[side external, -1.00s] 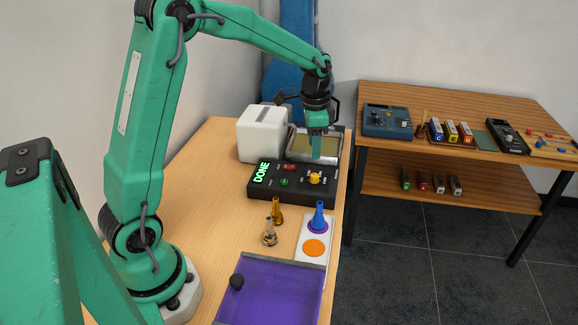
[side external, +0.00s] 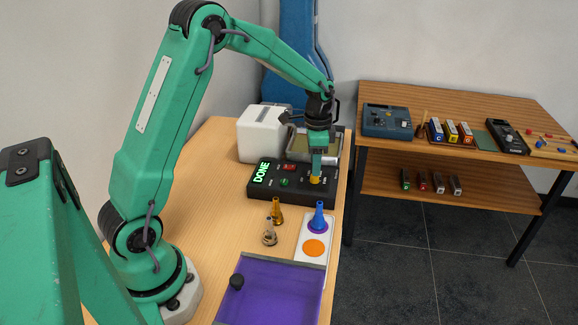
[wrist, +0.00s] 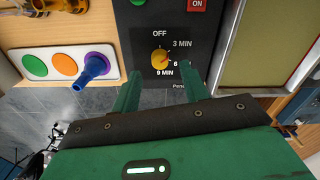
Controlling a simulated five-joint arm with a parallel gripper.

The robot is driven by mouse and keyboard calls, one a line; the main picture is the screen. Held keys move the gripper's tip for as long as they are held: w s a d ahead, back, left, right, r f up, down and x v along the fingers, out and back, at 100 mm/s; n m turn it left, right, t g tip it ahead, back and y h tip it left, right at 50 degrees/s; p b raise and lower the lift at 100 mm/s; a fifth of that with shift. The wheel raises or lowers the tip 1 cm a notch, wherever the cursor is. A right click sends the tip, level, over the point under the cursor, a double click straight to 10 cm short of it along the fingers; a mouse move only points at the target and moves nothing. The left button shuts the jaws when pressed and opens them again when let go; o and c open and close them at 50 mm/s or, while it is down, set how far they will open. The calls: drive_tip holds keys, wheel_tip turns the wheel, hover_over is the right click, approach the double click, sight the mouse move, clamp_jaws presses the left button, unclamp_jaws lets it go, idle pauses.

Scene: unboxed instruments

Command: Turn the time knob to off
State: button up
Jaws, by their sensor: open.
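The yellow time knob (side external: 315,181) sits on the black control box (side external: 262,194) on the wooden bench. In the wrist view the knob (wrist: 160,58) has the labels OFF, 3 MIN, 6 and 9 MIN around it. Its pointer appears to face right, towards the 6 and 3 MIN side, but is too small to read surely. My gripper (side external: 316,174) points down, with its tips at or just above the knob. In the wrist view its open fingers (wrist: 160,76) stand to either side, with the knob beyond the tips. Contact cannot be told.
The box also has a red ON switch (wrist: 197,4), a green button (side external: 284,183) and a lit DONE sign (side external: 261,172). A metal tray (side external: 300,146) and white box (side external: 262,134) stand behind. A blue funnel (side external: 319,217) stands on a white strip in front.

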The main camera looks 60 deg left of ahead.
sight(315, 178)
drive_tip(key=shift+f, duration=2)
clamp_jaws()
drive_tip(key=shift+n, duration=0.4)
drive_tip(key=n, duration=1)
drive_tip(key=shift+r, duration=0.1)
drive_tip(key=shift+n, duration=0.3)
